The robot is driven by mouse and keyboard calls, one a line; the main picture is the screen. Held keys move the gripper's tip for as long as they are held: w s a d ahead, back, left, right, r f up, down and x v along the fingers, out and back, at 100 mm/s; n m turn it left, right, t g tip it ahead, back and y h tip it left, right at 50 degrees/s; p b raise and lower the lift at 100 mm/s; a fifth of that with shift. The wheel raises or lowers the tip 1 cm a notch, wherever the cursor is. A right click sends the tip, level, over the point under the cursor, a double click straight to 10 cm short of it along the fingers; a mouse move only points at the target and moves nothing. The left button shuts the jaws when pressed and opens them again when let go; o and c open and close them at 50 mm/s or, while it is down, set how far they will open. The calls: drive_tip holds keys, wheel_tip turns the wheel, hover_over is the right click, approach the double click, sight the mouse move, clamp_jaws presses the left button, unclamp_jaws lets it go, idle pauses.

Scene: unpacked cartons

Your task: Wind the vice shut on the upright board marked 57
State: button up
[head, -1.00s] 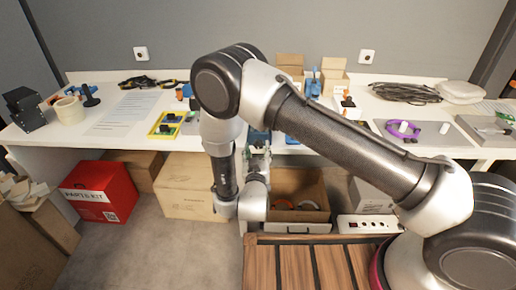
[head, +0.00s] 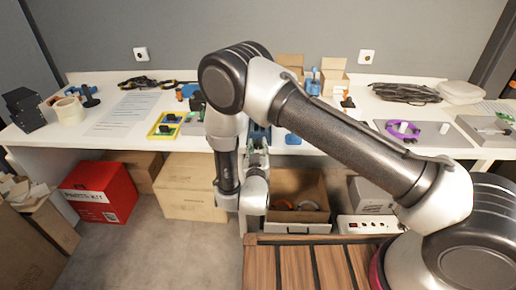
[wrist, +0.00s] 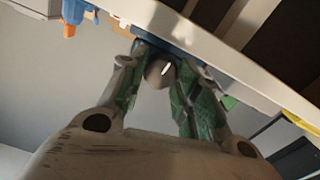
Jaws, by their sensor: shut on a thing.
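The blue vice (head: 259,133) is at the front edge of the bench, partly behind my arm in the head view. In the wrist view its blue body (wrist: 182,58) shows under the bench edge, with a rounded shiny metal end, the vice handle (wrist: 160,73), in front. My gripper (wrist: 162,66) has its green-padded fingers on either side of this handle and is shut on it. In the head view my gripper (head: 257,152) points up at the vice from below the bench top. I cannot make out the board marked 57 or how wide the vice jaws stand.
The white bench (head: 330,143) has its front edge close to my gripper. A yellow tray (head: 154,132) lies left of my arm. Below are an open carton (head: 285,216), a closed carton (head: 190,205), a red box (head: 98,192) and a power strip (head: 372,224).

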drive_tip(key=shift+m, duration=0.3)
drive_tip(key=m, duration=0.5)
drive_tip(key=shift+d+m, duration=0.1)
drive_tip(key=shift+m, duration=0.3)
drive_tip(key=m, duration=0.6)
drive_tip(key=shift+d+f+m, duration=0.1)
drive_tip(key=shift+f+m, duration=0.05)
drive_tip(key=shift+m, duration=0.25)
drive_tip(key=o, duration=1)
drive_tip(key=s, duration=0.7)
drive_tip(key=shift+s, duration=0.25)
